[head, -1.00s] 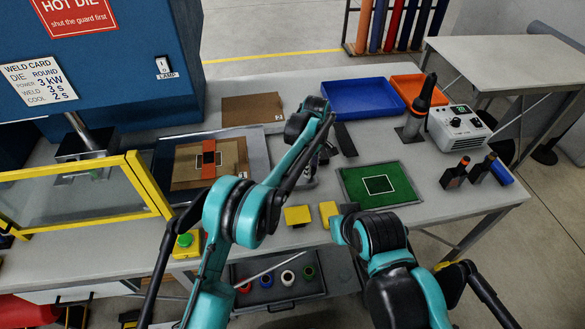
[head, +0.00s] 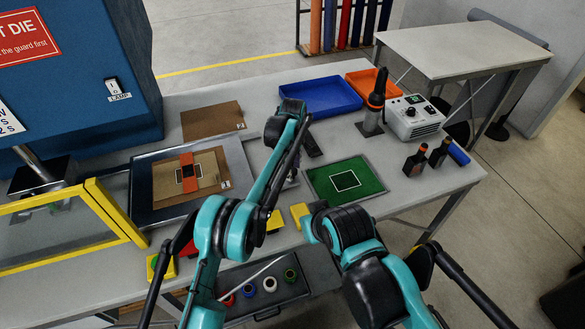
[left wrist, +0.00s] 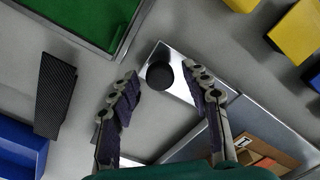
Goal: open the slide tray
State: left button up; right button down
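The slide tray (head: 238,160) has a bright metal rim and lies at the left of the bench, beside the yellow-framed guard. Brown boards with an orange strip (head: 187,170) lie on it. In the left wrist view its metal edge (left wrist: 190,143) is at the lower right, and a metal tab (left wrist: 185,91) with a round black knob (left wrist: 160,76) is in front of my gripper. My left gripper (left wrist: 161,88) is open, its fingertips on either side of the knob, with gaps visible. In the head view my forearm mostly hides it.
A green mat (head: 345,180) in a metal frame lies right of my left gripper. A blue bin (head: 320,97), an orange bin (head: 368,88) and a grey control box (head: 413,118) stand behind. A yellow block (head: 299,214) is near the front edge. A drawer of coloured rolls (head: 269,284) is below.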

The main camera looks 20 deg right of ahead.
pick_arm(q)
notch_tip(320, 180, up, 12)
dwell(0.7)
jog(key=a+r+m+t+b, duration=0.25)
jog(key=a+r, duration=0.45)
jog(key=a, duration=0.6)
jog(key=s+a+r+m+h+b, duration=0.1)
jog(key=s+a, duration=0.3)
jog(key=a, duration=0.3)
jog(key=s+a+r+m+b, duration=0.1)
jog(key=s+a, duration=0.2)
jog(key=a, duration=0.3)
jog(key=s+a+f+m+t+b, duration=0.2)
jog(key=s+a+f, duration=0.5)
jog(key=s, duration=0.4)
jog(key=s+a+f+m+t+y+b, duration=0.1)
jog(key=s+a+f+m+t+b, duration=0.1)
jog(key=s+a+f, duration=0.6)
jog(key=s+a, duration=0.1)
jog(key=s, duration=0.1)
jog(key=shift+s+a+t, duration=0.15)
jog(key=shift+s+t, duration=0.2)
jog(key=shift+s, duration=0.05)
